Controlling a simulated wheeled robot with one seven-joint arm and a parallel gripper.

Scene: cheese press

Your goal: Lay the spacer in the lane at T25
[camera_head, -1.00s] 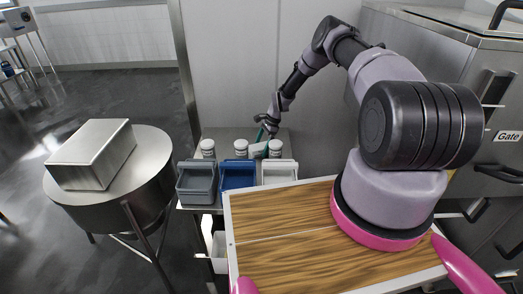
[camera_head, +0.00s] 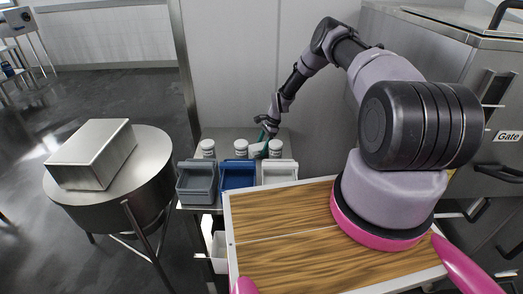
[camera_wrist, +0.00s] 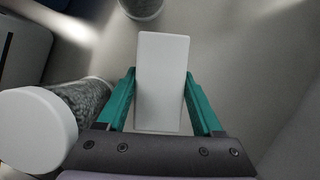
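A plain white block, which I take to be the spacer (camera_wrist: 162,80), lies between the two green fingers of my gripper (camera_wrist: 161,72) in the wrist view. Both fingertips meet its long sides, so my gripper looks shut on it. In the head view my gripper (camera_head: 262,142) is small and low at the back of the side table, among white-lidded jars behind the bins. The block is hard to make out there. No lane or label T25 can be read in either view.
A white-lidded jar (camera_wrist: 38,130) stands close left of my gripper in the wrist view. Grey (camera_head: 197,195), blue (camera_head: 238,185) and white (camera_head: 279,180) bins line the side table's front. A wooden board (camera_head: 285,215) lies nearer. A metal box (camera_head: 92,160) sits on a round table.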

